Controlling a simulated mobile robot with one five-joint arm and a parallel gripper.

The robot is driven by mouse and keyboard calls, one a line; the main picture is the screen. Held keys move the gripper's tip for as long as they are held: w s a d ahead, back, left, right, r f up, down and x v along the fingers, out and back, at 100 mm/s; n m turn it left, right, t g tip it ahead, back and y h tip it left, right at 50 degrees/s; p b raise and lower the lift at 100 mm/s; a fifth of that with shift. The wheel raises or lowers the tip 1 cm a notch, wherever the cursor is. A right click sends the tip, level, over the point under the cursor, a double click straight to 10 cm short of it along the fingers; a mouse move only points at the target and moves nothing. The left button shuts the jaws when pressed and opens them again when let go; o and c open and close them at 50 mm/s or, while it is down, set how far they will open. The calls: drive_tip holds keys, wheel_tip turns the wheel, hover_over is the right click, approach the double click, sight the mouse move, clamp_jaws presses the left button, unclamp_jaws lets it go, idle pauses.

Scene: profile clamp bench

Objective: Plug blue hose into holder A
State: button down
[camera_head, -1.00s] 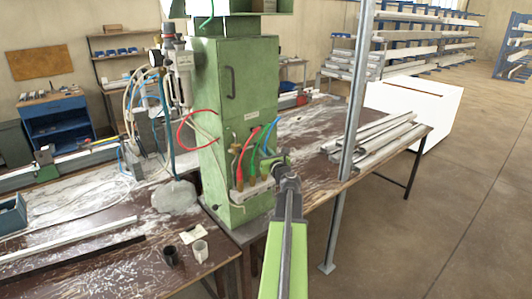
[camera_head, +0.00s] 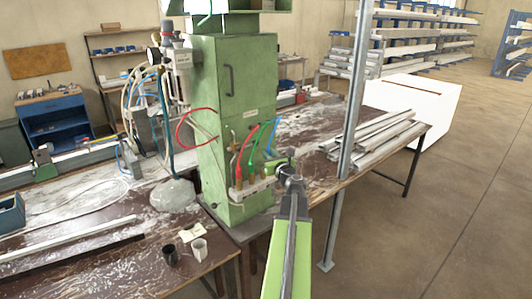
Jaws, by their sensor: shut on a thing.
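The blue hose (camera_head: 273,137) curves down the right front of the green cabinet, and its lower end runs to my gripper (camera_head: 276,165). My gripper is shut on the blue hose's end, just right of the pale connector block (camera_head: 254,187) at the cabinet's foot. The red hose (camera_head: 243,150) and green hose (camera_head: 256,145) run down to brass-coloured fittings on this block. I cannot read which place is holder A. My wrist and gripper partly hide the block's right end and the hose tip.
The green cabinet (camera_head: 238,90) stands on the worn bench (camera_head: 90,240). A grey upright post (camera_head: 348,130) is close to the right of my arm. Metal profiles (camera_head: 370,138) lie behind it.

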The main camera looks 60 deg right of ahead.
drive_tip(key=shift+s+a, duration=0.25)
drive_tip(key=shift+s, duration=0.5)
drive_tip(key=shift+s+a, duration=0.25)
drive_tip(key=shift+s, duration=0.5)
drive_tip(key=shift+s+a, duration=0.25)
drive_tip(key=shift+s, duration=0.5)
drive_tip(key=shift+d, duration=0.1)
drive_tip(key=s+d, duration=0.4)
drive_tip(key=d, duration=0.8)
drive_tip(key=shift+d+f+b, duration=0.3)
drive_tip(key=shift+d+f, duration=0.05)
drive_tip(key=w+d, duration=0.4)
drive_tip(key=w, duration=0.9)
drive_tip(key=shift+w+d, duration=0.2)
drive_tip(key=shift+w, duration=0.05)
idle(0.7)
